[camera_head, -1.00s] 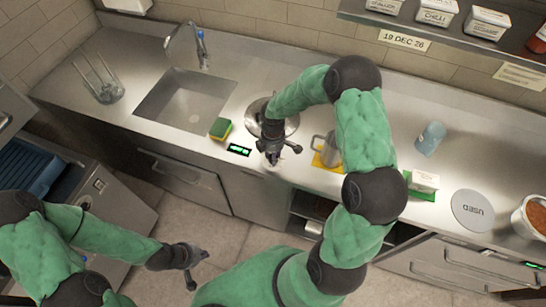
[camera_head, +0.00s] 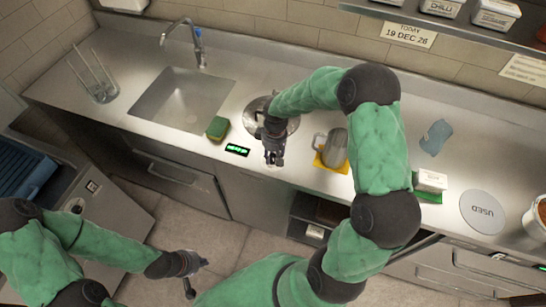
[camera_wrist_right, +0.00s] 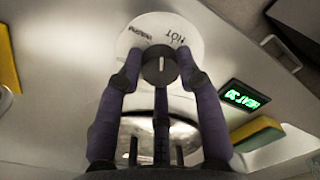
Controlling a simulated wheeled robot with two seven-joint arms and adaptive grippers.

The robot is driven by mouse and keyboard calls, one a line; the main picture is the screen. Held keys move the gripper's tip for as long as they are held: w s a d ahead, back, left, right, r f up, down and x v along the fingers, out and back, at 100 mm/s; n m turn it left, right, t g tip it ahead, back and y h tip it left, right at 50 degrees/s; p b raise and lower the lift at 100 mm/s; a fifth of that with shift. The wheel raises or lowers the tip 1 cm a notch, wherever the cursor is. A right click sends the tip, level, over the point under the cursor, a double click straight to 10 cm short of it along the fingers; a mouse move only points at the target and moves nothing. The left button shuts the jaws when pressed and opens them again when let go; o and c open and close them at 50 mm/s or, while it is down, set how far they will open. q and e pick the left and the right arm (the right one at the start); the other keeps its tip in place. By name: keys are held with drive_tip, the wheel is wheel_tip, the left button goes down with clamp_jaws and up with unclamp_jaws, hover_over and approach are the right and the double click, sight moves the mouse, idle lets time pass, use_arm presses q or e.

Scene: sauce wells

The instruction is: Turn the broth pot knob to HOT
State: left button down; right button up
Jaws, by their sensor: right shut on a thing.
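The knob (camera_wrist_right: 160,66) is dark and round with a short pale mark, seen in the right wrist view. It sits on a white dial (camera_wrist_right: 203,45) lettered WARM and HOT. My right gripper (camera_wrist_right: 158,75) is shut on the knob, one finger on each side. I cannot tell which end of the mark is the pointer. In the head view, my right gripper (camera_head: 273,160) is at the counter's front, before the round metal pot (camera_head: 292,124), which my arm partly covers; the knob is hidden there. My left gripper (camera_head: 192,274) is open and empty, over the floor.
A green-lit display (camera_head: 237,150) and a sponge (camera_head: 217,128) lie left of the pot. A metal pitcher (camera_head: 335,148) stands on a yellow cloth right of it. The sink (camera_head: 185,100) is further left. A light-blue thing (camera_head: 436,137) and a USED disc (camera_head: 482,212) lie right.

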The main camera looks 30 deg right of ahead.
drive_tip(key=m+b, duration=0.2)
drive_tip(key=m, duration=0.3)
drive_tip(key=shift+m, duration=0.4)
idle(0.3)
drive_tip(key=o, duration=1.2)
drive_tip(key=shift+c, duration=0.2)
wheel_tip(320, 180, up, 12)
drive_tip(key=shift+s+d, duration=0.15)
drive_tip(key=shift+d, duration=0.15)
drive_tip(key=shift+f, duration=0.1)
